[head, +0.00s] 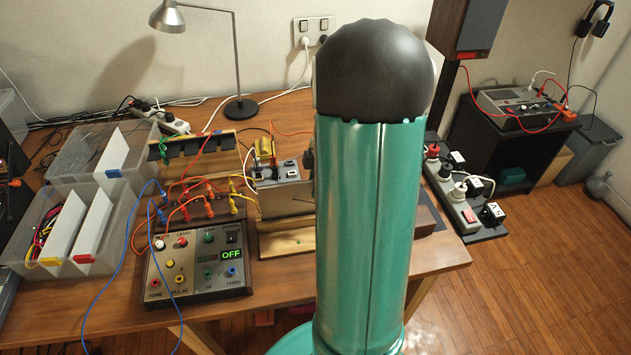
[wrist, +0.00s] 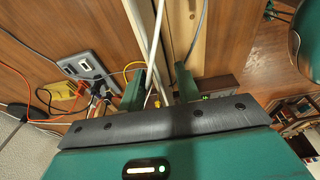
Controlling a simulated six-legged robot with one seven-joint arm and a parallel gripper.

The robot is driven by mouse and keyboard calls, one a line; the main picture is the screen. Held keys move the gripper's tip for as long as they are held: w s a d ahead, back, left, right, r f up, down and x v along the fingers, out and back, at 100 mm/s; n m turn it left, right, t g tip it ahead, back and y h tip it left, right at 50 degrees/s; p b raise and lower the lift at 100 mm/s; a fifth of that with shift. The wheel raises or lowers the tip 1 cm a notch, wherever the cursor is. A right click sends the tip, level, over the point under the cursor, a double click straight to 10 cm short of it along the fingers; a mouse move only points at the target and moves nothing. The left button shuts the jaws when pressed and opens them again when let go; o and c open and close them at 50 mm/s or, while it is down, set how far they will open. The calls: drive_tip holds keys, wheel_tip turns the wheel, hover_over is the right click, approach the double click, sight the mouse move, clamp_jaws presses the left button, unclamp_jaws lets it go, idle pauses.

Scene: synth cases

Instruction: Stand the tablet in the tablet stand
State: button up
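A wooden stand with a pale front ledge (head: 287,241) is on the workbench, just left of my arm. A flat grey-beige panel (head: 287,201) rises upright behind the ledge; I cannot tell if it is the tablet or the stand's back. The arm hides its right side. A pale wooden strip (wrist: 212,38) shows in the wrist view, beyond my fingers. My gripper (wrist: 160,80) has its two green fingers apart. Thin white strips show between them, with gaps on both sides; I cannot tell what they are. In the head view the arm hides the gripper.
A control box (head: 197,263) with coloured leads stands left of the stand. Clear plastic bins (head: 110,255) are at the far left and a lamp (head: 240,105) at the back. A grey socket unit (wrist: 90,72) with plugs and cables lies close to my fingers.

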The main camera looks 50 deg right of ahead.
drive_tip(key=v, duration=1.3)
drive_tip(key=shift+r, duration=0.4)
drive_tip(key=a+r+m+t+h, duration=0.1)
drive_tip(key=a+r+m, duration=0.2)
drive_tip(key=a, duration=0.6)
drive_tip(key=a+r+m+h, duration=0.1)
drive_tip(key=a+r+m, duration=0.15)
drive_tip(key=a, duration=0.75)
drive_tip(key=s+a+m+t, duration=0.3)
drive_tip(key=s+a+m, duration=0.2)
drive_tip(key=a, duration=0.7)
drive_tip(key=shift+s+a+r, duration=0.35)
drive_tip(key=shift+s, duration=0.7)
drive_tip(key=shift+d+m, duration=0.15)
drive_tip(key=shift+m, duration=0.2)
